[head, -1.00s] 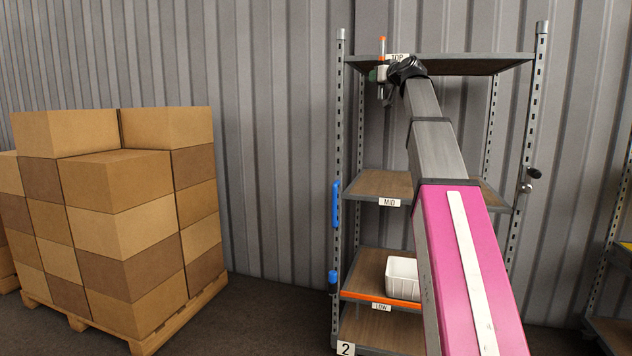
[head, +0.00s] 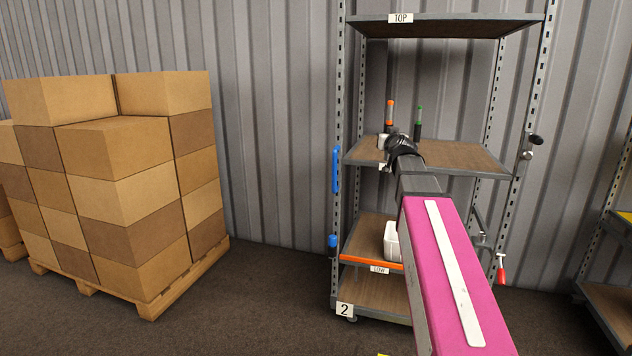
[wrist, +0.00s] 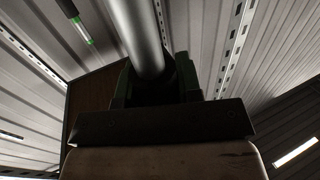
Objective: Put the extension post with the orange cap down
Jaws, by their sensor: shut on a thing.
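The extension post with the orange cap (head: 390,112) is upright at the left of the middle shelf (head: 465,158), in the head view. My gripper (head: 386,141) is shut on its lower part. In the wrist view the post is a grey tube (wrist: 145,35) between my gripper's dark green fingers (wrist: 153,82). Its lower end is hidden, so I cannot tell whether it touches the shelf. A dark post with a green top (head: 419,120) stands just right of it. Its foot is hidden behind my wrist, and its green part also shows in the wrist view (wrist: 82,30).
The top shelf (head: 460,27) is above. Blue handles (head: 336,170) line the left upright. The middle shelf's right part is clear. Stacked boxes (head: 120,190) stand at left.

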